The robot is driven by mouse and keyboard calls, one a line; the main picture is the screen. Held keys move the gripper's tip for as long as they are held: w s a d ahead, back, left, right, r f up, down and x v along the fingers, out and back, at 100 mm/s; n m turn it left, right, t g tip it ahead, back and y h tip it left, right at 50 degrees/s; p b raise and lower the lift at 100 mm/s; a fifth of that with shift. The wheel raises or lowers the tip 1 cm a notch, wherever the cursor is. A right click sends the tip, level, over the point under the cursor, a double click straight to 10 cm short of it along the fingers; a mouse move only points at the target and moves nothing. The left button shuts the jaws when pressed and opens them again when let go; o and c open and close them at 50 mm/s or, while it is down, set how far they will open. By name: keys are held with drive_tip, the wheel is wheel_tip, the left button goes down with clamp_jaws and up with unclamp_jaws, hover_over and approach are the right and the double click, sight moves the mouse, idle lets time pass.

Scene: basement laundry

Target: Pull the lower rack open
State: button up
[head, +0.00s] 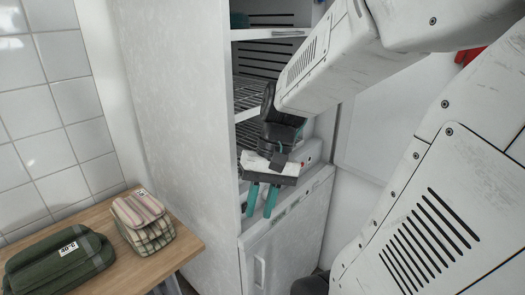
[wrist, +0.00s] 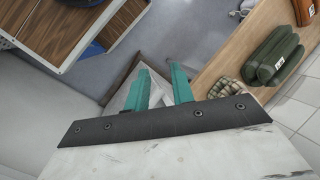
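A tall white cabinet (head: 180,120) stands open at its front in the head view. Inside it are wire racks: an upper one (head: 248,94) and a lower one (head: 248,131), partly hidden behind my arm and wrist. My gripper (head: 262,203) is in front of the cabinet opening, below that lower rack, with its two teal fingers pointing down. In the wrist view the fingers (wrist: 162,88) stand apart with a gap between them, and nothing is seen held. Whether a finger touches the cabinet cannot be told.
A wooden table (head: 95,225) at left bears a green bag (head: 60,262) and a plaid bag (head: 143,220). A white lower door with a handle (head: 260,268) is below the opening. The wrist view shows brown panels (wrist: 85,35) at upper left and bare floor (wrist: 170,40).

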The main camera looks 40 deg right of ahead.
drive_tip(key=w+d+f+m+t+y, duration=0.5)
drive_tip(key=w+d+m+t, duration=0.3)
drive_tip(key=d, duration=0.4)
drive_tip(key=w+d+f+m+t+h, duration=0.1)
drive_tip(key=w+d+m+t+h, duration=0.2)
drive_tip(key=d, duration=0.8)
drive_tip(key=w+d+f+t+h, duration=0.25)
drive_tip(key=d+t+h, duration=0.25)
drive_tip(key=d, duration=0.6)
drive_tip(key=x, duration=0.5)
drive_tip(key=r+x, duration=0.1)
drive_tip(key=x, duration=0.1)
drive_tip(key=shift+w+a+f, duration=0.15)
drive_tip(key=shift+w+a, duration=0.15)
drive_tip(key=shift+w, duration=0.05)
drive_tip(key=shift+c, duration=0.3)
clamp_jaws()
